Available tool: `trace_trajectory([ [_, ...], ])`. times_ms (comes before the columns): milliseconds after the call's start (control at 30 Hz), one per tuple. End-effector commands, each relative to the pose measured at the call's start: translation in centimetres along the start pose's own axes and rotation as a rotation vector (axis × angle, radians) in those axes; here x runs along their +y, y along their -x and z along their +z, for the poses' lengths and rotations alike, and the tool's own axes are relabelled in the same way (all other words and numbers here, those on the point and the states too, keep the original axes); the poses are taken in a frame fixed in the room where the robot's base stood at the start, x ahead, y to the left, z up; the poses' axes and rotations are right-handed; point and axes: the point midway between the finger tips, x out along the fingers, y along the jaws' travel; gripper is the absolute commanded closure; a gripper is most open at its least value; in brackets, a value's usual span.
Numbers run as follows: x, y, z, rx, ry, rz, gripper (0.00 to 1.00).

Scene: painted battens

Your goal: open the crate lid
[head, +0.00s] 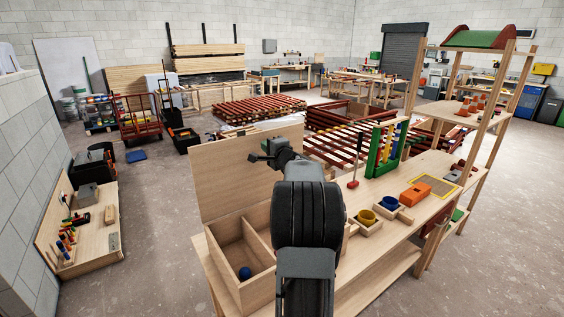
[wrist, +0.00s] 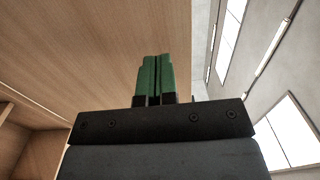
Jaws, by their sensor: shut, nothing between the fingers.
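The wooden crate (head: 222,278) stands at the left end of the workbench, with an inner divider and a blue ball (head: 245,273) in its left compartment. Its lid (head: 222,172) stands up steeply from the back edge, so the crate is open. My gripper (head: 262,157) is in front of the lid's right part, near its upper half. In the wrist view the green fingers (wrist: 155,78) are shut and empty, with the lid's wood (wrist: 70,50) filling the left. I cannot tell whether they touch it. My arm hides the crate's right side.
A tall shelf post (head: 490,110) rises at the right. The floor at left is partly clear.

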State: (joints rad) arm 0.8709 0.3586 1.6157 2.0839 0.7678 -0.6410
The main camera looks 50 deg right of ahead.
Motion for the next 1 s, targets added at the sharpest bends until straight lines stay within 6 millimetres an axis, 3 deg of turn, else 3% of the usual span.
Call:
trace_trajectory([
  [33,0.8,0.8,-0.1,0.004,0.003,-0.002,1.00],
  [500,0.3,9.0,0.5,-0.007,0.001,0.000,1.00],
  [700,0.2,10.7,0.4,-0.006,0.000,0.000,1.00],
  [1000,0.2,11.0,0.3,-0.005,-0.018,0.001,1.00],
])
